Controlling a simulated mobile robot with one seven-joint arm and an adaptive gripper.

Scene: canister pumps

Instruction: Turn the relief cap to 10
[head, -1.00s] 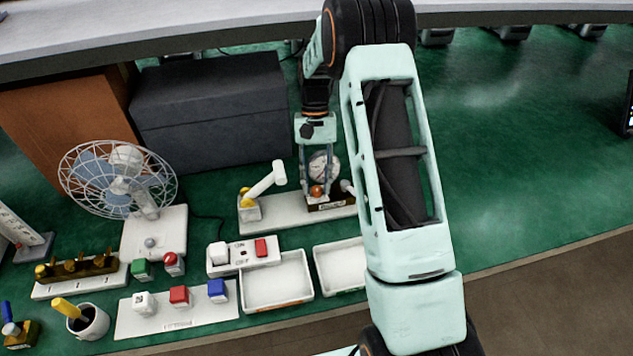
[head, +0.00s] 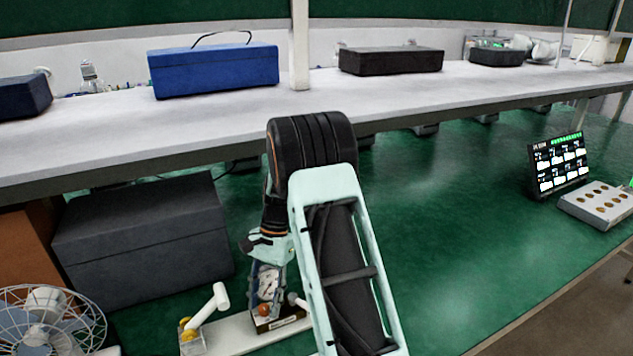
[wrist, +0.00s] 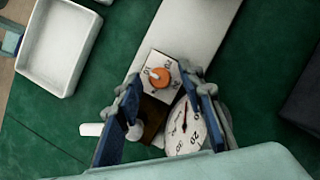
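The orange relief cap (wrist: 160,77) sits on a small light plate with printed numbers, one reading 10, in the wrist view. A pale mark shows on the cap, but its exact setting is too small to read. The cap also shows low in the head view (head: 263,310). A round white gauge (wrist: 186,130) with a red needle is beside the cap. My gripper (wrist: 163,92) is open, its blue fingers apart on either side of the cap and gauge area. The fingers do not visibly close on the cap. In the head view my gripper is partly hidden by my arm.
A white lever on a yellow joint (head: 213,302) stands just left of the gauge unit on the white base strip (head: 235,335). A dark grey box (head: 145,240) is behind to the left. A white tray (wrist: 60,45) lies nearby. The green table at right is clear up to a screen (head: 560,163).

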